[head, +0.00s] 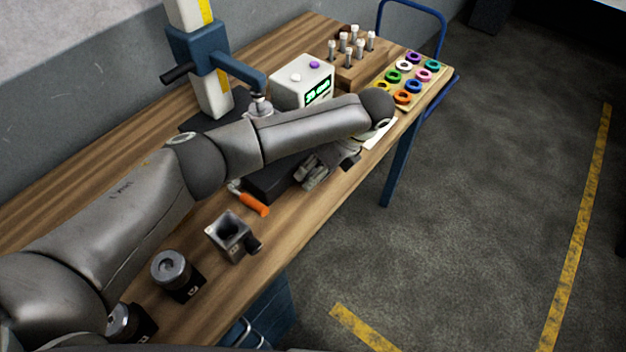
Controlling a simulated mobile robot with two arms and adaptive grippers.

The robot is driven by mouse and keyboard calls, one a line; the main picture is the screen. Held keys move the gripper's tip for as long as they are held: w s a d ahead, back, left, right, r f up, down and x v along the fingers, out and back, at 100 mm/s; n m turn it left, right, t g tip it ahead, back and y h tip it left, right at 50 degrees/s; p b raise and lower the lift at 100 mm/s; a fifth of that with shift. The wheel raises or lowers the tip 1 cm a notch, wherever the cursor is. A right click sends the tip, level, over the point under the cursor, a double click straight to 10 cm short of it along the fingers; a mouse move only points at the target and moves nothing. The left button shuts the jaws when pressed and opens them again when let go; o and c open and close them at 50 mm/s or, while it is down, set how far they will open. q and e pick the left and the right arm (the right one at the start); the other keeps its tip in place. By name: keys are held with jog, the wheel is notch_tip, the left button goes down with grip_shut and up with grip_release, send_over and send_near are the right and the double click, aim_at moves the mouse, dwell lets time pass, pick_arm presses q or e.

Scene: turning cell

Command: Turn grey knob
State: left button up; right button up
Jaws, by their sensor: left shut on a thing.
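My left arm reaches across the bench from the left, and its wrist bends down at the dark block (262,185) near the bench's front edge. My left gripper (313,173) is low at the right end of this block. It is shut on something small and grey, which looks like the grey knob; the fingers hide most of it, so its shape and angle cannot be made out. The arm covers part of the block. My right gripper is not in view.
An orange-handled tool (254,204), a square grey funnel piece (228,232) and a round grey part on a black base (171,265) lie nearer. Behind are a press (205,60), a display box (303,82), a peg block (352,68) and a ring tray (423,92).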

pick_arm(q)
jog(key=shift+g+y+b, duration=0.3)
jog(key=shift+g+b, duration=0.1)
jog(key=o, duration=1)
jog(key=v, duration=1.2)
jog(key=shift+w, duration=0.1)
